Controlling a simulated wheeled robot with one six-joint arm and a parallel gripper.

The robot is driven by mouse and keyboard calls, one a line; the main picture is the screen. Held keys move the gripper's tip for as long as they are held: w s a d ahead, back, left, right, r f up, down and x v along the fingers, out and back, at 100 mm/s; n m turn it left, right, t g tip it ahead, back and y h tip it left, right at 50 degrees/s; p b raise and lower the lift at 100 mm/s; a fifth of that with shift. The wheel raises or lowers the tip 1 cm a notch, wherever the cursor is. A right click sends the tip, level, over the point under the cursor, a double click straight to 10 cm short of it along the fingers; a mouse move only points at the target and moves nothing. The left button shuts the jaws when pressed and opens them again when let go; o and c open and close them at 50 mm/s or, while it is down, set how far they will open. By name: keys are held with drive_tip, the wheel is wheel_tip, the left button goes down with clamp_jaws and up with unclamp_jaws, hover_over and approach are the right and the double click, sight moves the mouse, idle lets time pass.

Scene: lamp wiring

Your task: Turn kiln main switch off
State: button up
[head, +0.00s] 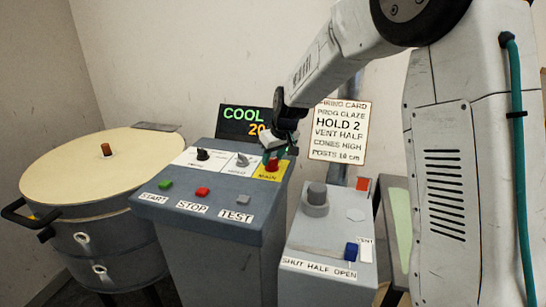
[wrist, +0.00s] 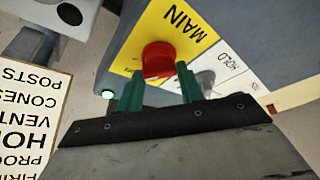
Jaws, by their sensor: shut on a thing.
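The kiln main switch is a red knob (head: 272,164) on a yellow plate marked MAIN, at the right back of the grey control console (head: 215,245). In the wrist view the red knob (wrist: 158,60) sits between the green fingertips of my gripper (wrist: 160,88). My gripper (head: 275,150) reaches down to it from above in the head view and is shut on it. The knob's pointer direction is hidden, so I cannot tell its setting.
The console also carries a black knob (head: 203,154), a HOLD knob (head: 242,160), and START (head: 166,185), STOP (head: 202,191) and TEST (head: 243,199) buttons. A display (head: 245,122) reads COOL. The vent box (head: 330,240) stands right, the round kiln (head: 90,170) left. A firing card (head: 340,130) hangs behind.

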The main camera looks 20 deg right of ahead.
drive_tip(key=n, duration=0.2)
drive_tip(key=n+y, duration=0.1)
drive_tip(key=n, duration=0.1)
drive_tip(key=shift+w+d+g+y, duration=0.1)
drive_tip(key=shift+g+y, duration=0.2)
drive_tip(key=n+g+y, duration=0.1)
drive_tip(key=n, duration=0.3)
drive_tip(key=shift+w+n, duration=0.15)
drive_tip(key=shift+n, duration=0.25)
drive_tip(key=n+g, duration=0.2)
drive_tip(key=n, duration=0.2)
drive_tip(key=shift+w+y, duration=0.1)
drive_tip(key=shift+y, duration=0.3)
drive_tip(key=shift+n+g, duration=0.7)
drive_tip(key=shift+n, duration=1.4)
drive_tip(key=shift+w, duration=0.1)
drive_tip(key=o, duration=1)
